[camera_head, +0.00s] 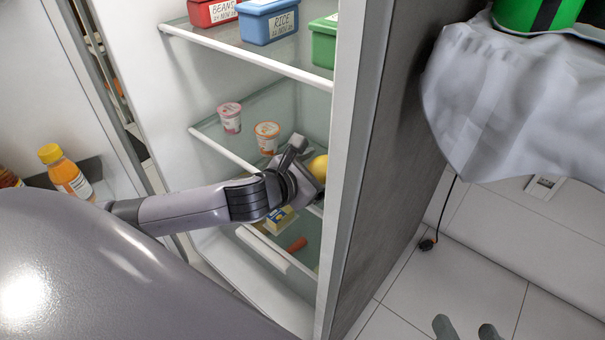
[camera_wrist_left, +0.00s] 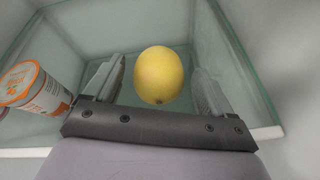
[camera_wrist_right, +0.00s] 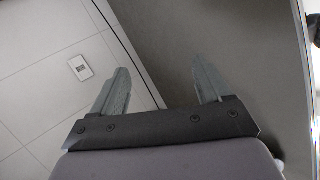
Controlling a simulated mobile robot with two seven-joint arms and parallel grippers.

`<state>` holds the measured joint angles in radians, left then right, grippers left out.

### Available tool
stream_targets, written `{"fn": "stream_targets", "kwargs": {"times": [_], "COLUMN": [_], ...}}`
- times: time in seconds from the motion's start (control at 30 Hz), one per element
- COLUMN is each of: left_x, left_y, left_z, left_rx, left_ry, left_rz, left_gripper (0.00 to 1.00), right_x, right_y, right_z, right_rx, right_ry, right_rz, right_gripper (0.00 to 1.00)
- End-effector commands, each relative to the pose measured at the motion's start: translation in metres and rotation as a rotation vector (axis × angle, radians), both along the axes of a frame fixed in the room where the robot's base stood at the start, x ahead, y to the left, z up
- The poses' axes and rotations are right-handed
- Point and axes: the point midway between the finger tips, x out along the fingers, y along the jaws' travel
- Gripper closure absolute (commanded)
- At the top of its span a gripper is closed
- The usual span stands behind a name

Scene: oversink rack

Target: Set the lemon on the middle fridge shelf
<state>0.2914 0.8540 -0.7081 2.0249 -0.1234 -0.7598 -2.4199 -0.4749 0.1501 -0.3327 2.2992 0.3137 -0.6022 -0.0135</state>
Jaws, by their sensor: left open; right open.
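The yellow lemon (camera_head: 318,167) is inside the open fridge at the middle glass shelf (camera_head: 222,150), near the right wall. My left gripper (camera_head: 303,160) reaches in over that shelf. In the left wrist view the lemon (camera_wrist_left: 158,75) is between the two spread fingers, with a gap on each side, and appears to rest on the glass. My left gripper is open. My right gripper (camera_head: 465,326) is open and empty, outside the fridge above the tiled floor; its spread fingers show in the right wrist view (camera_wrist_right: 160,85).
Two yogurt cups (camera_head: 230,118) (camera_head: 267,138) stand on the middle shelf, left of the lemon. Labelled bins (camera_head: 268,22) fill the shelf above. A butter pack (camera_head: 281,218) and a carrot (camera_head: 297,244) lie below. The fridge side wall (camera_head: 365,200) separates my grippers.

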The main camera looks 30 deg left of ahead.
Motion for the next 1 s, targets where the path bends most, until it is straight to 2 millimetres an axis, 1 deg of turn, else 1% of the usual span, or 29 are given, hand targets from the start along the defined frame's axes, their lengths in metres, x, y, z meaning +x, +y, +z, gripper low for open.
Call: {"fn": "stream_targets", "kwargs": {"times": [0.03, 0.2, 0.33, 0.5, 0.7, 0.8, 1.0], "left_x": [-0.006, -0.034, -0.058, -0.083, -0.101, -0.105, -0.107], "left_y": [0.001, 0.006, 0.009, 0.013, 0.016, 0.017, 0.017], "left_z": [0.004, 0.015, 0.025, 0.035, 0.041, 0.043, 0.043], "left_rx": [0.001, 0.003, 0.003, 0.003, 0.002, 0.001, 0.000], "left_ry": [0.002, 0.003, 0.003, 0.002, 0.001, -0.001, -0.001], "left_rz": [-0.001, -0.001, -0.003, -0.001, 0.000, 0.001, 0.001], "left_gripper": [0.16, 0.16, 0.16, 0.16, 0.16, 0.16, 0.16], "right_x": [0.000, -0.001, 0.001, -0.001, -0.004, -0.005, -0.005], "right_y": [0.000, 0.001, -0.005, -0.013, -0.015, -0.016, -0.017], "right_z": [0.003, 0.008, 0.010, 0.006, 0.003, 0.003, 0.002], "right_rx": [0.001, 0.003, -0.037, -0.077, -0.096, -0.103, -0.105], "right_ry": [0.003, 0.023, 0.016, 0.025, 0.028, 0.028, 0.027], "right_rz": [0.001, 0.005, -0.014, -0.033, -0.039, -0.041, -0.041], "right_gripper": [0.22, 0.22, 0.22, 0.22, 0.22, 0.22, 0.22]}}
